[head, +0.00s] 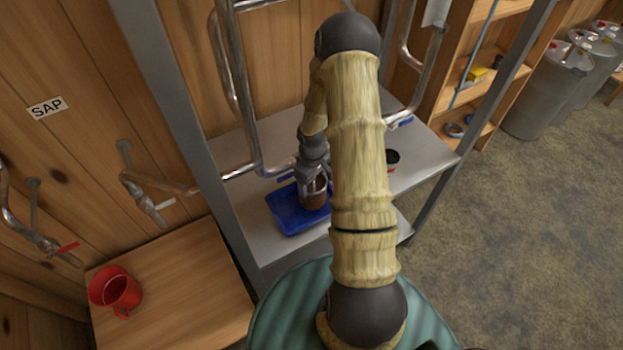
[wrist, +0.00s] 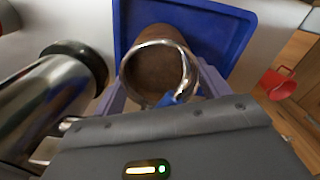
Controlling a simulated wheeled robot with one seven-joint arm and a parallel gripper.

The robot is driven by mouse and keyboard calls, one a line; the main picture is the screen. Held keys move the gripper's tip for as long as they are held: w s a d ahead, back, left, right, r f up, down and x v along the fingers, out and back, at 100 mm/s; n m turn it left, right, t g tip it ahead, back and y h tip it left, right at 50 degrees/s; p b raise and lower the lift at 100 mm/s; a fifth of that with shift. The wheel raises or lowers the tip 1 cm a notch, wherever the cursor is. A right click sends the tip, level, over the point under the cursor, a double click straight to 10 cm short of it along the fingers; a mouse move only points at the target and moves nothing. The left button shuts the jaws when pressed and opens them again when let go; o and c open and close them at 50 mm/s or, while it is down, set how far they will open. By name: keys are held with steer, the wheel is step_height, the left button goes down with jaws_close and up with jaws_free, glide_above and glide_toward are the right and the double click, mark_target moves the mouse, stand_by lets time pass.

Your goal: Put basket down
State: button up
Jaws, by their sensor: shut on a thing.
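The basket (head: 314,197) looks like a brown cylinder with a shiny metal rim. It also shows in the wrist view (wrist: 157,72), with its open end toward the camera. My gripper (head: 312,178) is shut on it, with one finger on each side in the wrist view (wrist: 160,92). The basket is over the blue tray (head: 284,214), which lies on the grey metal shelf (head: 258,240). The tray's blue surface surrounds the basket's far side in the wrist view (wrist: 228,30). I cannot tell whether the basket's bottom touches the tray.
Metal pipes (head: 243,95) and a grey post (head: 180,100) stand close left of my arm. A dark-topped red container (head: 392,160) is on the shelf to the right.

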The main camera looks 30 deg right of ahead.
steer(key=shift+f, duration=0.45)
steer(key=shift+s+a+r, duration=0.1)
steer(key=shift+f, duration=0.2)
steer(key=o, duration=1.4)
steer(key=shift+r, duration=0.7)
step_height(320, 180, up, 11)
steer(key=shift+b, duration=1)
